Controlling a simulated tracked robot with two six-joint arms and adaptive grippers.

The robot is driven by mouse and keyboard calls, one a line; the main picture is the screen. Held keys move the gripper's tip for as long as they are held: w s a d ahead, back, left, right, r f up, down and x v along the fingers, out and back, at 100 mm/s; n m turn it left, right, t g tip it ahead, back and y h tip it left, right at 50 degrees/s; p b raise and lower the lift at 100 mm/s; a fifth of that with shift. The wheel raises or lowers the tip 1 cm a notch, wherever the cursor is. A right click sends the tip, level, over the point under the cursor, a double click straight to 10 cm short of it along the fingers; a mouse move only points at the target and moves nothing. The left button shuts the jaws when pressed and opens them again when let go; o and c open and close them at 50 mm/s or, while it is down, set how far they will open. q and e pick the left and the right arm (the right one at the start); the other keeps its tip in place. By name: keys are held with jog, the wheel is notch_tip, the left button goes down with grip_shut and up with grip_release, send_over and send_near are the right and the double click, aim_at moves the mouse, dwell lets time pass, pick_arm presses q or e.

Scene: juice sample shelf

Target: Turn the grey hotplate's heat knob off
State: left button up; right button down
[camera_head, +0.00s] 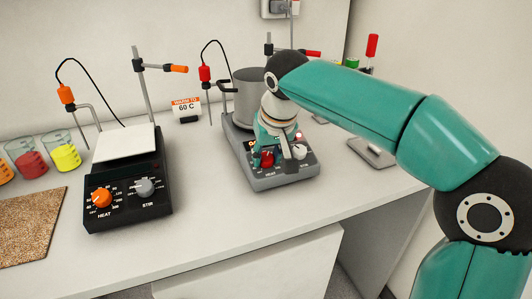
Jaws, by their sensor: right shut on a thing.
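The grey hotplate (285,178) stands right of the middle of the bench with a metal pot (249,96) on it. Its red heat knob (267,159) is at the left of the front panel, above the HEAT label. A pale stir knob (299,152) is to its right. My right gripper (270,154) reaches down over the panel, shut on the red heat knob. The gripper partly covers the knob and dial, so I cannot read the setting. My left gripper is not in view.
A black hotplate (128,190) with an orange heat knob (101,198) stands to the left. Beakers (62,152) of coloured liquid and a speckled mat (30,225) are at far left. A "WARM TO 60 C" sign (186,108) stands behind. The bench front between the hotplates is clear.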

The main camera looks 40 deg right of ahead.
jog(key=n+p, duration=0.2)
jog(key=n, duration=0.2)
jog(key=shift+r, duration=0.15)
jog(key=n+p, duration=0.2)
jog(key=n, duration=0.2)
jog(key=shift+n+y+p, duration=0.35)
jog(key=shift+n+y, duration=0.05)
jog(key=n+p, duration=0.2)
jog(key=n, duration=0.2)
jog(key=shift+d+n, duration=0.1)
jog(key=shift+n, duration=0.2)
jog(key=n+p, duration=0.2)
jog(key=n, duration=0.1)
jog(key=shift+w+n+g, duration=0.1)
jog(key=shift+n+g, duration=0.2)
jog(key=n+p, duration=0.2)
jog(key=n, duration=0.2)
jog(key=shift+r+n+y, duration=0.1)
jog(key=shift+n+y, duration=0.2)
jog(key=n+p, duration=0.2)
jog(key=n, duration=0.2)
jog(key=shift+w+g+p, duration=0.1)
jog(key=shift+g+p, duration=0.2)
jog(key=n+p, duration=0.2)
jog(key=n, duration=0.3)
jog(key=shift+w+n+p, duration=0.1)
jog(key=shift+n+p, duration=1.05)
jog(key=shift+n, duration=0.75)
